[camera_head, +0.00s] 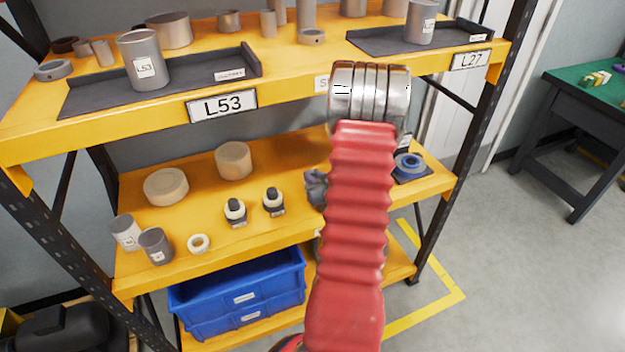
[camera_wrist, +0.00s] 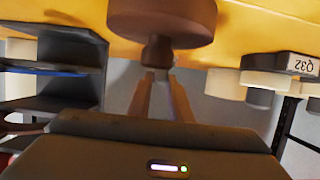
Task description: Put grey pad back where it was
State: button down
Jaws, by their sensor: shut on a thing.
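My gripper (camera_wrist: 160,82) shows in the wrist view, with its two fingers closed on the short stem of a round, thick disc (camera_wrist: 160,22). The disc looks dark brown here, and I take it to be the grey pad. Its top is cut off by the picture edge, and yellow shelf surface shows around it. In the head view my red arm hides the gripper and most of what it holds. A small dark grey shape (camera_head: 315,186) shows at the arm's left edge; I cannot tell what it is.
Two small white-and-black items (camera_head: 235,211) on stands, two round beige blocks (camera_head: 166,186) and grey cups stand on the lower shelf (camera_head: 205,267). A blue ring (camera_head: 408,165) lies to the right of my arm. The upper shelf with the L53 label (camera_head: 222,105) overhangs it. Blue bins (camera_head: 240,290) sit below.

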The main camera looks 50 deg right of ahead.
jog(key=shift+f, duration=0.5)
jog(key=shift+f, duration=0.1)
jog(key=c, duration=1.6)
grip_release()
jog(key=v, duration=1.1)
jog(key=shift+s, duration=0.1)
jog(key=shift+s+a+r, duration=0.25)
jog(key=shift+s, duration=0.05)
